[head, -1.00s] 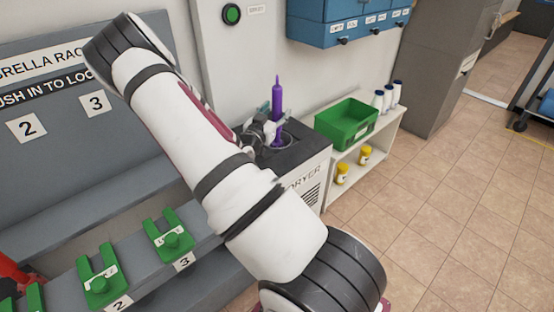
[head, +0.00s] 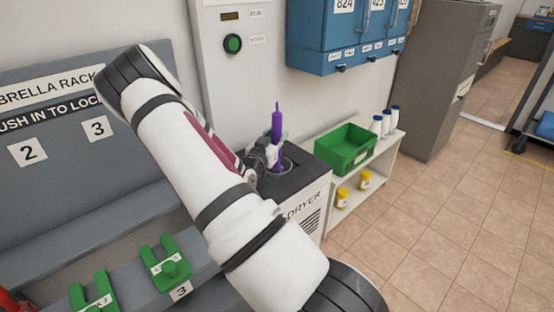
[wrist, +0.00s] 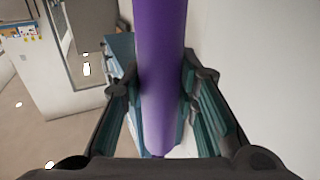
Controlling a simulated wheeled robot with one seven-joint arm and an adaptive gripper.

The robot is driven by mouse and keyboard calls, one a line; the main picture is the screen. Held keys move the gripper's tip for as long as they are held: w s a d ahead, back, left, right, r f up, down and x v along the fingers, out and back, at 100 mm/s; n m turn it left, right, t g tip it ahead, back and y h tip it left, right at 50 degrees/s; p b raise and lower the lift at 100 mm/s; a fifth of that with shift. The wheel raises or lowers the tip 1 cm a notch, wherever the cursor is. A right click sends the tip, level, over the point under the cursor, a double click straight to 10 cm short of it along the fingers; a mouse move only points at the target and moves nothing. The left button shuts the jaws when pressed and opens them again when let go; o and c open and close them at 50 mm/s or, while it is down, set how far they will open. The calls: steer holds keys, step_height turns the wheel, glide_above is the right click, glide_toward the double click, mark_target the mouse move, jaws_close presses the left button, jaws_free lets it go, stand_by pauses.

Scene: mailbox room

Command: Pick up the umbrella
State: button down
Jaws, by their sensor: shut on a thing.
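The purple umbrella (head: 277,122) stands upright in the round opening on top of the dryer (head: 303,187) in the head view. My gripper (head: 273,150) is at the umbrella's shaft, just above the dryer top. In the wrist view the purple umbrella (wrist: 160,70) runs down the middle, between the two fingers of my gripper (wrist: 160,115), which are shut on it. The lower end of the umbrella is hidden inside the dryer, and my arm covers part of the dryer's left side.
A low white shelf (head: 338,205) with a green bin (head: 345,150), white bottles (head: 385,122) and yellow jars (head: 364,180) stands right of the dryer. The umbrella rack (head: 60,150) with green locks (head: 170,263) is on the left. Blue mailboxes (head: 340,35) hang above. Tiled floor (head: 450,200) is clear at right.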

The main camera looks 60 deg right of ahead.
step_height(320, 180, up, 39)
steer(key=p, duration=1.8)
steer(key=shift+s, duration=0.1)
